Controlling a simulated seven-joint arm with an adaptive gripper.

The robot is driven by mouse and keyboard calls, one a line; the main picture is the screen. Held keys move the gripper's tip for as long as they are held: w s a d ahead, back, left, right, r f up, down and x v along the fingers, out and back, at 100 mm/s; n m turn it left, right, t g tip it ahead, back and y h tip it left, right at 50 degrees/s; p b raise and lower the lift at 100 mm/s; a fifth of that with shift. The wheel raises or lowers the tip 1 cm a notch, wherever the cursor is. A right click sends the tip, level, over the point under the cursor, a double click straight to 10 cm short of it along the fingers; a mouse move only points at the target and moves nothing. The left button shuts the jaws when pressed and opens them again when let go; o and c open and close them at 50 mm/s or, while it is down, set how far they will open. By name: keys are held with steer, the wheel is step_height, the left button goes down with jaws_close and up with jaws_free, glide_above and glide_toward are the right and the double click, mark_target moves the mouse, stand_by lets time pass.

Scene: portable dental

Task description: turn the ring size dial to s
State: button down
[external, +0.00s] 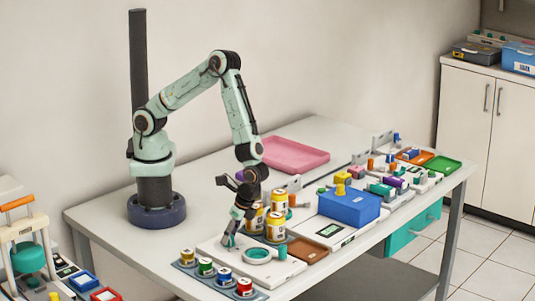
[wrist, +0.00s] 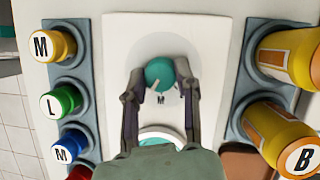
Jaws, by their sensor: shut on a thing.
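The ring size dial (wrist: 160,72) is a round teal knob on a white panel (wrist: 207,28). A pale line shows on its lower left face, and a dark letter M (wrist: 161,99) is printed just below it. A small mark at its lower right is too small to read. My gripper (wrist: 161,77) has one finger on each side of the dial and is shut on it. In the external view my gripper (external: 229,240) reaches down to the panel's left end and mostly hides the dial.
A teal-rimmed ring (external: 258,255) lies beside my gripper, partly hidden in the wrist view. A rack of coloured caps lettered M and L, including a green cap (wrist: 60,101), stands on one side. Amber bottles (wrist: 270,130) stand close on the other. A blue box (external: 348,206) is farther right.

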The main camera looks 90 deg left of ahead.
mark_target(243, 251)
steer(key=shift+m+y, duration=0.5)
steer(key=shift+m, duration=0.8)
steer(key=shift+t, duration=0.3)
steer(key=c, duration=0.8)
jaws_free()
steer(key=v, duration=1.2)
